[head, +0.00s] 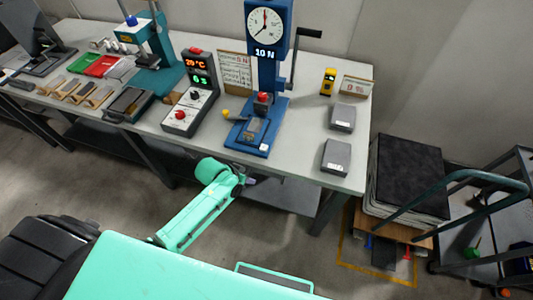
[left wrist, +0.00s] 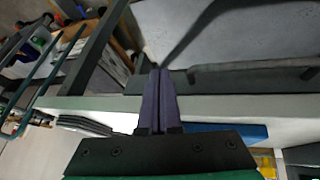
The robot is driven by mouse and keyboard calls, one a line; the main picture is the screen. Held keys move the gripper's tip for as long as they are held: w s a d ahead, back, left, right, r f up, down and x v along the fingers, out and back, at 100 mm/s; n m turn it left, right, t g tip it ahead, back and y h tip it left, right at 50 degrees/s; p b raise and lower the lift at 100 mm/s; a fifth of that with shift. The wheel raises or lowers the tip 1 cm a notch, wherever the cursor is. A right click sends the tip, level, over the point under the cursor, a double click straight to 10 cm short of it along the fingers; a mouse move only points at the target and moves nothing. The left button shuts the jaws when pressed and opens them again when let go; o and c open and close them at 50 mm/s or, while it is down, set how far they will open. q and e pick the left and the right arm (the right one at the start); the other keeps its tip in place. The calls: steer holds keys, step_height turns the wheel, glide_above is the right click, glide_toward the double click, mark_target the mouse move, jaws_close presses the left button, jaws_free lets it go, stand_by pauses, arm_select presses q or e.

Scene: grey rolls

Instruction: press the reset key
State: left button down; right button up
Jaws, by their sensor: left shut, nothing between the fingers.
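I cannot tell for certain which key is the reset key. A grey control box (head: 192,98) on the bench has a red "20 °C" readout, a green readout, a red button on top and a red knob or button (head: 180,115) low on its face. Right of it stands a blue test stand (head: 268,75) with a round dial, a "10 N" readout and a side crank. My left gripper (head: 250,182) is beyond the bench's front edge, below the stand and apart from it. In the left wrist view its fingers (left wrist: 158,75) are shut and empty. My right gripper is not in view.
The grey bench (head: 310,130) also bears a teal press (head: 155,60), a yellow device (head: 328,82), two grey blocks (head: 337,155) and sample pieces at left. A black-topped stack (head: 410,175) and a trolley (head: 480,220) stand at right. The bench's front right is partly clear.

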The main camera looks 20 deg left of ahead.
arm_select(q)
steer(key=w+d+r+h+p, duration=0.2)
steer(key=w+d+r, duration=0.15)
steer(key=r, duration=0.45)
step_height(320, 180, up, 10)
steer(key=n+h+p, duration=0.1)
steer(key=h+p, duration=0.1)
glide_above(261, 149)
steer(key=shift+r+t, duration=0.1)
steer(key=shift+t, duration=0.2)
step_height(261, 149, down, 8)
steer(key=b, duration=0.7)
steer(key=shift+w+f+b, duration=0.1)
steer(key=shift+f+b, duration=0.15)
steer(key=shift+b, duration=0.05)
steer(key=shift+f, duration=0.25)
